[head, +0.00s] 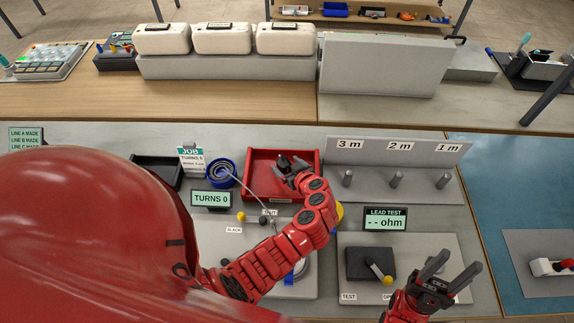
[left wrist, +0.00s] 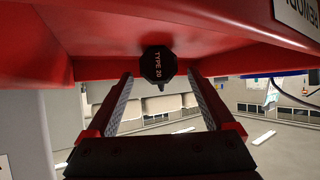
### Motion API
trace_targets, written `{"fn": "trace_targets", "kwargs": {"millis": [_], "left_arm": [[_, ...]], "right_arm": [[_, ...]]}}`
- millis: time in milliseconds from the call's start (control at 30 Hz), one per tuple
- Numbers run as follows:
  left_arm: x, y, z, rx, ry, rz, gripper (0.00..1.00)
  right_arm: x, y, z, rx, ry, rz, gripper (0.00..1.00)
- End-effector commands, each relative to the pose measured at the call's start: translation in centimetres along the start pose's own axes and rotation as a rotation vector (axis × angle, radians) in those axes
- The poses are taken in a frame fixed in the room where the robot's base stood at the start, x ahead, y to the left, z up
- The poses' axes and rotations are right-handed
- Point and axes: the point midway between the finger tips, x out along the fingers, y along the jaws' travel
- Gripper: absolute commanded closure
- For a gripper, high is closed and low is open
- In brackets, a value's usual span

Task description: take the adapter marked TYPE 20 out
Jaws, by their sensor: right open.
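The black adapter marked TYPE 20 (left wrist: 157,65) shows in the left wrist view against the red walls of the tray. My left gripper (left wrist: 158,80) is open, with one finger on each side of the adapter's line and visible gaps to it. In the head view my left gripper (head: 292,165) reaches over the red tray (head: 262,158); I cannot pick out the adapter there among the dark fingers. My right gripper (head: 452,272) is open and empty beside the lead test panel, at the lower right.
A black tray (head: 148,162), a job card (head: 191,160) and a blue spool (head: 221,172) stand left of the red tray. A grey rack (head: 400,155) with pegs is to its right. The TURNS 0 display (head: 211,199) and lead test display (head: 386,219) stand nearer.

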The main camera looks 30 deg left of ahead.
Motion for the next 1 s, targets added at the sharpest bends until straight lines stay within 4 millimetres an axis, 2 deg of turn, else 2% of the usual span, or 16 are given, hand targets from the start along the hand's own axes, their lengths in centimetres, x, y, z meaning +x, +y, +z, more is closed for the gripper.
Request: {"fn": "trace_targets", "kwargs": {"millis": [267, 467, 567, 833, 1000], "left_arm": [[-0.1, 0.0, 0.1, 0.0, 0.0, 0.001, 0.13], [-2.1, 0.2, 0.2, -0.001, 0.001, 0.008, 0.13], [-4.2, 0.3, 0.3, -0.002, 0.002, 0.011, 0.13], [-11.4, 0.3, 0.3, -0.001, 0.0, 0.012, 0.13], [-15.3, 0.1, -0.3, 0.003, -0.002, 0.002, 0.13]], "right_arm": [[-0.1, 0.0, 0.0, 0.0, 0.0, 0.0, 0.5], [-0.7, 0.0, 0.1, 0.0, 0.0, 0.0, 0.5], [-1.4, -0.1, 0.2, 0.0, 0.0, 0.0, 0.5], [-2.9, -0.1, 0.5, 0.0, 0.0, 0.0, 0.5], [-1.3, -0.1, 0.2, 0.0, 0.0, 0.0, 0.5]]}}
